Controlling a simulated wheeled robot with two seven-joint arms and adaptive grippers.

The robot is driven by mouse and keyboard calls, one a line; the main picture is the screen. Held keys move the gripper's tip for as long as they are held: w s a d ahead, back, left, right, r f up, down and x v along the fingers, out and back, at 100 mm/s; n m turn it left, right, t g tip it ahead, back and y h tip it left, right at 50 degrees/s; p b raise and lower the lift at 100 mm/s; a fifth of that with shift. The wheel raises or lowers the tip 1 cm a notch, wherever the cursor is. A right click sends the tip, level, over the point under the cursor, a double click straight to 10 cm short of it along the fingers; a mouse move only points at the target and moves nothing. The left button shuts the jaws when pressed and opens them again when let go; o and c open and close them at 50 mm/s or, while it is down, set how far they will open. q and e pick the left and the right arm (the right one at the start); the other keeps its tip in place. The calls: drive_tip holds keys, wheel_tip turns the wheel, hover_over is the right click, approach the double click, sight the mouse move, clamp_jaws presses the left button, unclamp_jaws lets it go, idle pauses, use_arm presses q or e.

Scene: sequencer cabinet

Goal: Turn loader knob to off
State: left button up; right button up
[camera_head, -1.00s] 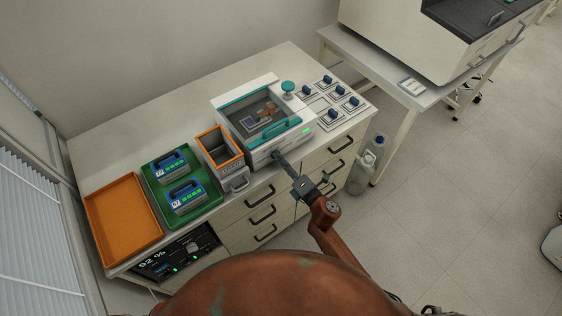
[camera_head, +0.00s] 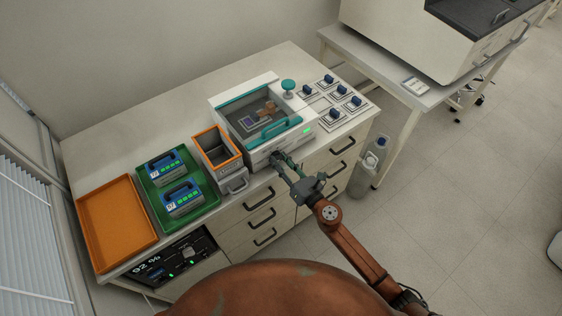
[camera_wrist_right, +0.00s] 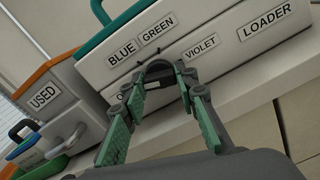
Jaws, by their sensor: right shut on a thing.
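The loader (camera_head: 262,140) is a white box with a teal-framed window and a teal handle, on the cabinet top. The wrist view shows its front panel (camera_wrist_right: 215,42) with BLUE, GREEN, VIOLET and LOADER labels. The dark loader knob (camera_wrist_right: 158,70) sits on that panel among the colour labels, partly covered by my fingers; its exact pointing is hard to read. My right gripper (camera_head: 277,159) reaches the loader's front, its green-padded fingers (camera_wrist_right: 160,82) on either side of the knob and shut on it. A label left of the knob is mostly hidden. My left gripper is out of view.
Left of the loader stand an orange-rimmed bin (camera_head: 218,151) labelled USED, a green tray (camera_head: 151,205) with two cartridges, and an orange tray (camera_head: 117,222). Several blue-knobbed plates (camera_head: 334,114) lie to the right. Drawer handles (camera_head: 259,197) stick out below.

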drive_tip(key=shift+f+n, duration=0.1)
drive_tip(key=shift+n, duration=1.6)
drive_tip(key=o, duration=1.2)
drive_tip(key=shift+c, duration=0.2)
drive_tip(key=v, duration=1.2)
